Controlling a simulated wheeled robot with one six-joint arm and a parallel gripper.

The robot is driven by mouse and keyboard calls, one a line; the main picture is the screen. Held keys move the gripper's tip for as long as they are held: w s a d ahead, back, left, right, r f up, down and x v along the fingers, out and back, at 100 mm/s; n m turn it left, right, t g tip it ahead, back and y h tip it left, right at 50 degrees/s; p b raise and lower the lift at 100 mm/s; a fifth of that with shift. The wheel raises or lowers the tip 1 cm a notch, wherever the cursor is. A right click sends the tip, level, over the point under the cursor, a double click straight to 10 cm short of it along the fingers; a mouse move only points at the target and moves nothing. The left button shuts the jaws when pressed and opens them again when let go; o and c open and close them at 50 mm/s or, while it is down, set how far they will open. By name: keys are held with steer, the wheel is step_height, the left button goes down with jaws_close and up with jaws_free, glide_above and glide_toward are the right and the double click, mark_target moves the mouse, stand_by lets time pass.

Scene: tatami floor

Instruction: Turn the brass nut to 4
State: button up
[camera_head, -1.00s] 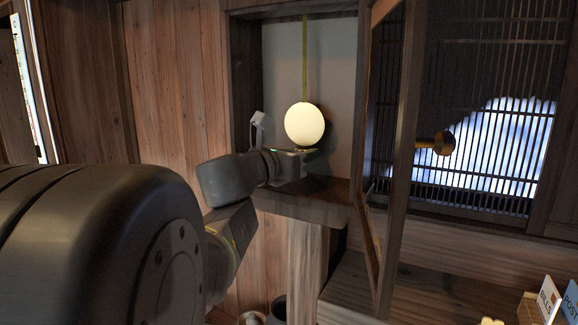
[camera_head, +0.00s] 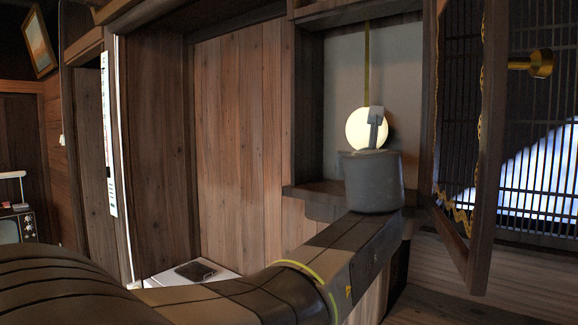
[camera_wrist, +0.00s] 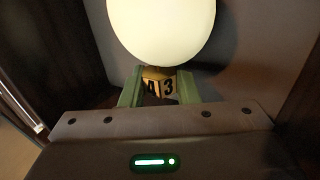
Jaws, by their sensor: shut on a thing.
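The brass nut (camera_wrist: 156,73) sits just under a glowing round lamp globe (camera_wrist: 161,25) in the wrist view. Two dark-numbered faces of it show, a 4 on the left and a 3 on the right. The green fingers of my gripper (camera_wrist: 160,88) stand on both sides of the nut and are shut on it. In the head view the globe (camera_head: 362,129) shows in the alcove, partly covered by my wrist. The nut and my fingertips are hidden there behind my own arm.
The globe hangs by a yellowish cord (camera_head: 366,70) in a wooden alcove. An open wooden-framed panel (camera_head: 485,150) stands close to the right of my arm, with a brass knob (camera_head: 540,63) beyond it. Wood-panelled wall (camera_head: 240,130) lies to the left.

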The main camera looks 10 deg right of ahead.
steer(key=shift+n+t+y, duration=0.3)
steer(key=shift+n+y, duration=0.2)
steer(key=shift+y, duration=0.3)
steer(key=o, duration=0.7)
steer(key=v, duration=0.7)
steer(key=shift+s, duration=0.2)
steer(key=shift+w, duration=0.1)
